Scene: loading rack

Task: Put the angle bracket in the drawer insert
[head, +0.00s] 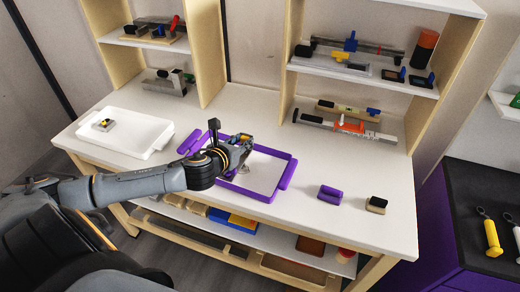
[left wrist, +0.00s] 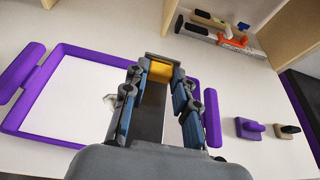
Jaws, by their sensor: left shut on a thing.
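My left gripper (head: 243,148) is above the purple-rimmed tray (head: 278,186) on the bench, shut on a small part. In the left wrist view a yellow-orange face of this part (left wrist: 160,71) shows between the fingertips. The fingers hide most of it, so I cannot tell its full shape or whether it is the angle bracket. A small grey metal piece (left wrist: 110,102) shows over the tray's white floor, partly behind a finger. The tray rim also shows in the left wrist view (left wrist: 40,138). I cannot tell which container is the drawer insert. My right gripper is out of view.
A white tray (head: 150,151) with a small grey and yellow part (head: 103,125) is at the bench's left. A purple block (head: 330,194) and a black-topped block (head: 376,205) lie at the right. Shelves with tools stand behind. The bench's front right is clear.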

